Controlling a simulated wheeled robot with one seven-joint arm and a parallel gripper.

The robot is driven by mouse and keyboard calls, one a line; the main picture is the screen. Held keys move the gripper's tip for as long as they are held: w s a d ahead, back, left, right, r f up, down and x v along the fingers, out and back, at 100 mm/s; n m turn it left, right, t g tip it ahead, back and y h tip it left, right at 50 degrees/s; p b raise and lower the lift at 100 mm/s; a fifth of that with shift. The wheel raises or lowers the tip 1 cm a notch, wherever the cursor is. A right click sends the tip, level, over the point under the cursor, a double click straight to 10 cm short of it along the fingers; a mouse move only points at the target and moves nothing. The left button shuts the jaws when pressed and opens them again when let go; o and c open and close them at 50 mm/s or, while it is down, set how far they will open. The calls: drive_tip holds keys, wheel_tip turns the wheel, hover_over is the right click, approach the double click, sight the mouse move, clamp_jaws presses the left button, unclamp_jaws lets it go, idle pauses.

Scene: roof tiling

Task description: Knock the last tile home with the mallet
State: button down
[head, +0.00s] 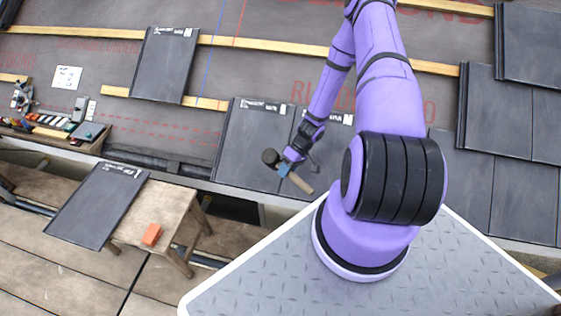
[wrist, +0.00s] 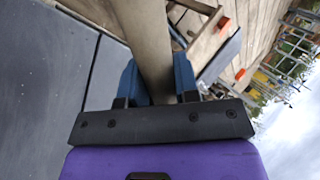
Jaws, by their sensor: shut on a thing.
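My gripper (head: 290,161) is shut on the mallet's wooden handle (head: 301,183). The mallet's dark round head (head: 270,157) shows at the left end of the handle, above the lower row of tiles. In the wrist view the handle (wrist: 149,45) runs between my two blue fingertips (wrist: 158,82); the mallet head is not visible there. Another dark tile (head: 165,65) lies by itself higher up, across the battens. I cannot tell whether the mallet touches a tile.
A loose tile (head: 97,204) lies on the wooden bench (head: 160,212), with an orange block (head: 152,234) beside it. A tool tray (head: 50,138) stands at the left. Laid tiles (head: 497,110) cover the right side. Wooden battens (head: 264,44) cross the membrane.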

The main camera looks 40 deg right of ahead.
drive_tip(key=shift+w+a+f, duration=0.1)
drive_tip(key=shift+f, duration=0.1)
drive_tip(key=shift+w+d+f, duration=0.15)
drive_tip(key=shift+f, duration=0.25)
drive_tip(key=shift+w+d+f, duration=0.15)
drive_tip(key=shift+f, duration=0.2)
drive_tip(key=shift+w+d+f, duration=0.25)
drive_tip(key=shift+d+f, duration=0.1)
drive_tip(key=shift+f, duration=0.35)
drive_tip(key=shift+w+d+f, duration=0.25)
drive_tip(key=shift+d+f, duration=0.15)
drive_tip(key=shift+f, duration=0.3)
drive_tip(key=shift+w+d+f, duration=0.25)
drive_tip(key=shift+d+f, duration=0.1)
drive_tip(key=shift+f, duration=0.35)
drive_tip(key=d+f, duration=0.1)
drive_tip(key=f, duration=0.1)
drive_tip(key=w+d+f, duration=0.1)
drive_tip(key=w+f, duration=0.1)
drive_tip(key=f, duration=0.1)
drive_tip(key=shift+d+f, duration=0.3)
drive_tip(key=shift+d, duration=0.1)
drive_tip(key=shift+r, duration=0.1)
drive_tip(key=s+a+r, duration=0.2)
drive_tip(key=a+r, duration=0.1)
drive_tip(key=r, duration=0.4)
drive_tip(key=shift+s+a+r, duration=0.35)
drive_tip(key=shift+s+a, duration=0.05)
